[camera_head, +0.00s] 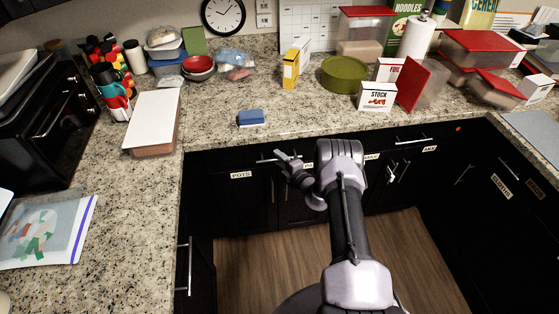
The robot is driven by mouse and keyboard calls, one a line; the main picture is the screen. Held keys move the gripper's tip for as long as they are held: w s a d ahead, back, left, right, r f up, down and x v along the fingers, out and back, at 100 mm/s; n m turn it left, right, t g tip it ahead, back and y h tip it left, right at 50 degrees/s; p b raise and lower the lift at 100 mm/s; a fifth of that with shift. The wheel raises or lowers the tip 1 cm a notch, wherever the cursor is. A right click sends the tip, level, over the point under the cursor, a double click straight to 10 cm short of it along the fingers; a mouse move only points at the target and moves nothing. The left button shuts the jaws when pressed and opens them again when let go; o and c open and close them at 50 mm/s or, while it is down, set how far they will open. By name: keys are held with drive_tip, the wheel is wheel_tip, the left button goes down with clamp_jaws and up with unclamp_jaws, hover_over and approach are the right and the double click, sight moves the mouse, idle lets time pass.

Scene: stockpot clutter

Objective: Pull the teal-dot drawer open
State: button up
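No teal dot shows on any drawer front in the head view, so I cannot tell which drawer carries it. Black fronts run under the back counter. One horizontal handle (264,160) lies just left of my gripper, above the label "POTS" (241,175). Another horizontal handle (411,141) is on a front to the right of my arm. My gripper (283,157) is low in front of the back cabinets, close to the left handle. I cannot tell whether it touches the handle or how its fingers stand. My arm hides the fronts in the middle.
The granite counter (215,150) wraps around on three sides. The wooden floor (262,265) is clear.

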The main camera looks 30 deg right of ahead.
clamp_jaws()
idle(1.4)
